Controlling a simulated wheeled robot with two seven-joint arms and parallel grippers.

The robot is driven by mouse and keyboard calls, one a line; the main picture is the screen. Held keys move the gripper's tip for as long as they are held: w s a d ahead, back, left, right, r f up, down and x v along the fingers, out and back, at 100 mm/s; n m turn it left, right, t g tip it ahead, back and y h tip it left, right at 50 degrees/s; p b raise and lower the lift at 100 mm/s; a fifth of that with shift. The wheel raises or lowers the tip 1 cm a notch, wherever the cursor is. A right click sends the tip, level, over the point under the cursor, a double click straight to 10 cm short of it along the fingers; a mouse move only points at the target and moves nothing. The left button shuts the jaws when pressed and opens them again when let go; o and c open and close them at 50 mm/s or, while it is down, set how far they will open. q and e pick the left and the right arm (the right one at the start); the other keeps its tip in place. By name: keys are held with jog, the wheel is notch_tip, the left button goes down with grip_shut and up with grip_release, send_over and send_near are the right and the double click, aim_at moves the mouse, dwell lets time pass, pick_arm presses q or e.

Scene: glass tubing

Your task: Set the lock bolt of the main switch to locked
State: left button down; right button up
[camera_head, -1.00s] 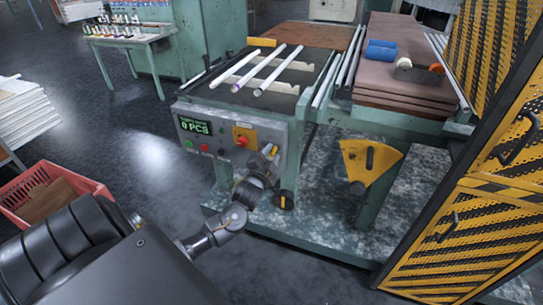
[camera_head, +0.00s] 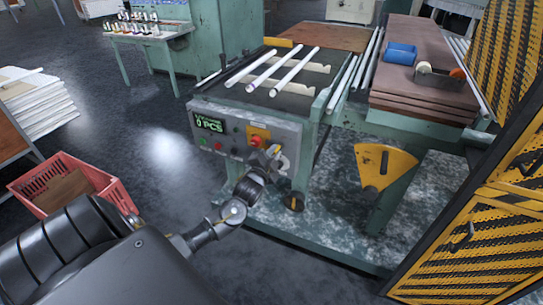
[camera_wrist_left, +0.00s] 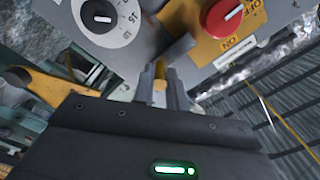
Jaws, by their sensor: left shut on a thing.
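The main switch is a red rotary knob on a yellow plate, on the machine's grey control panel. It shows in the head view (camera_head: 256,141) and, closer, in the left wrist view (camera_wrist_left: 228,17), with its white mark slanted. My left gripper is at the panel just below and right of the knob in the head view (camera_head: 275,155). In the left wrist view its fingers (camera_wrist_left: 160,86) are shut on a small yellowish piece (camera_wrist_left: 159,70) by the plate's edge, likely the lock bolt. The fingers hide most of it, so its setting cannot be told. My right gripper is out of view.
A round dial (camera_wrist_left: 100,17) sits left of the switch plate in the wrist view. The panel also carries a green-lit counter display (camera_head: 210,123). A yellow fan-shaped plate (camera_head: 386,165) and yellow mesh guard doors (camera_head: 455,245) stand to the right, a red crate (camera_head: 65,182) at left.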

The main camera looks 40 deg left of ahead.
pick_arm(q)
jog(key=shift+a, duration=0.3)
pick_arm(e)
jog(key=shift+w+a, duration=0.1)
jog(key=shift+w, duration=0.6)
pick_arm(q)
jog(key=c, duration=1.4)
grip_release()
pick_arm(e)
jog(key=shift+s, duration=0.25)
pick_arm(q)
jog(key=shift+s+d, duration=0.1)
jog(key=shift+s, duration=0.05)
